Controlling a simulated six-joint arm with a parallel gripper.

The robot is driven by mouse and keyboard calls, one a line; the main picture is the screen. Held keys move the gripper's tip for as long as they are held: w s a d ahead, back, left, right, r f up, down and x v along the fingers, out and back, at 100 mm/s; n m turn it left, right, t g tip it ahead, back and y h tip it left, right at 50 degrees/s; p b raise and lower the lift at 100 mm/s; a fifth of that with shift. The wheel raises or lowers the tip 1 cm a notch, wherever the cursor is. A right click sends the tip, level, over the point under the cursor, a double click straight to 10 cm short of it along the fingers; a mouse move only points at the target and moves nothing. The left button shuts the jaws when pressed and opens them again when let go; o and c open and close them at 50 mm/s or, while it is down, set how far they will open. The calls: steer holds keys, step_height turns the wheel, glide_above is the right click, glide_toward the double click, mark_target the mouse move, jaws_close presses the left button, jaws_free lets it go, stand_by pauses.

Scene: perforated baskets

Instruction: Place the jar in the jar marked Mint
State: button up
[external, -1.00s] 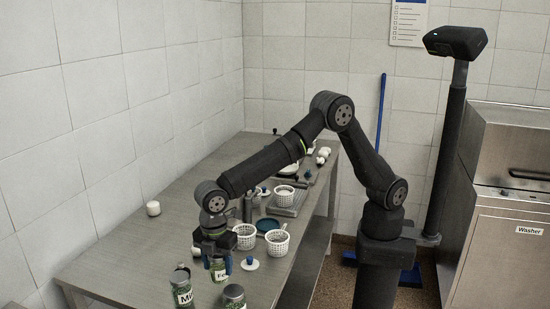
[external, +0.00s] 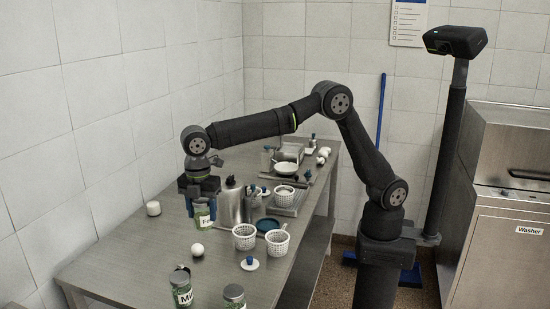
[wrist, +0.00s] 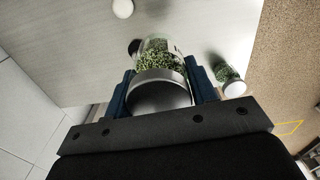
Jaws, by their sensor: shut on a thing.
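My gripper (external: 201,208) is shut on a glass jar (external: 202,219) of green herbs, whose partly hidden label starts with "Fe". In the wrist view the held jar (wrist: 160,58) sits between the blue fingers, its metal lid toward the camera. The jar marked "Mi…" (external: 182,294) stands at the near end of the table, with a dark knob on top; the rest of its label is cut off from view. My gripper is beyond it, apart from it. Another metal-lidded jar (external: 234,297) stands to its right, partly out of frame.
A white ball (external: 197,250) and a white disc with a blue knob (external: 250,264) lie on the table (external: 130,255). Two white perforated baskets (external: 244,238) stand at the right. A metal bottle (external: 231,205) is close right of my gripper. A white cylinder (external: 153,208) stands left.

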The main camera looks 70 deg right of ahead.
steer(key=w+a+r+n, duration=0.1)
steer(key=w+a+r, duration=0.2)
steer(key=a+r, duration=0.15)
glide_above(179, 277)
step_height(179, 277, down, 6)
steer(key=shift+a+f, duration=0.1)
steer(key=shift+f, duration=2.05)
steer(key=shift+f, duration=0.15)
steer(key=o, duration=1.1)
step_height(179, 277, up, 12)
steer(key=shift+r, duration=0.15)
